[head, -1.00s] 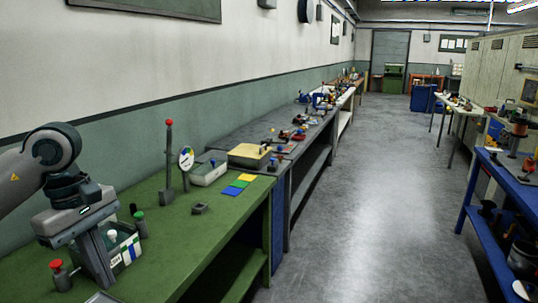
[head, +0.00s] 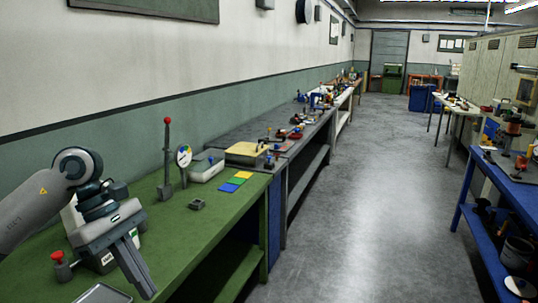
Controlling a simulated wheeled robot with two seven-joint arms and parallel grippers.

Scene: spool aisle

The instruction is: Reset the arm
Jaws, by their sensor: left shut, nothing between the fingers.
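My left gripper (head: 140,277) comes in from the left in the head view. It is shut and empty, with its fingers pointing down over the front edge of the green bench (head: 215,215). The left arm hides part of a white box (head: 103,262) that stands on the bench behind it. My right gripper does not show.
On the green bench are a red-knobbed lever (head: 167,160), a small grey block (head: 197,204), coloured squares (head: 236,182) and a red-topped item (head: 60,264). A grey bench continues behind. A blue bench (head: 480,215) stands right. The aisle floor (head: 375,200) is clear.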

